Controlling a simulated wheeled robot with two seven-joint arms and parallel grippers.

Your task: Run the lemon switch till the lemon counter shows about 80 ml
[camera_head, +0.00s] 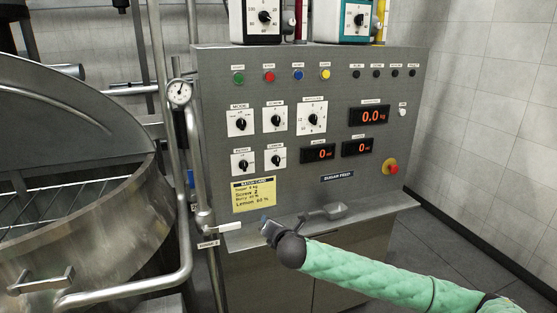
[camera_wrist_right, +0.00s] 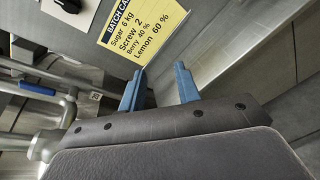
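The grey control panel holds two small knobs in its lower row, a left one (camera_head: 242,162) and a right one (camera_head: 275,159); the right one's tiny label seems to read lemon. Two small red displays, a left one (camera_head: 319,153) and a right one (camera_head: 357,148), each show 0 with a small unit; I cannot read surely which is lemon. My right gripper (camera_head: 266,225) is low before the panel's shelf, below the knobs and apart from them. In the right wrist view its blue fingers (camera_wrist_right: 160,72) are apart with nothing between. My left gripper is out of view.
A yellow batch card (camera_head: 253,195) also shows in the wrist view (camera_wrist_right: 140,32). A metal scoop (camera_head: 325,212) lies on the shelf. A red stop button (camera_head: 391,167) is at right. A larger display (camera_head: 371,116) reads 0.0. A steel vessel (camera_head: 120,240) and pipes stand left.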

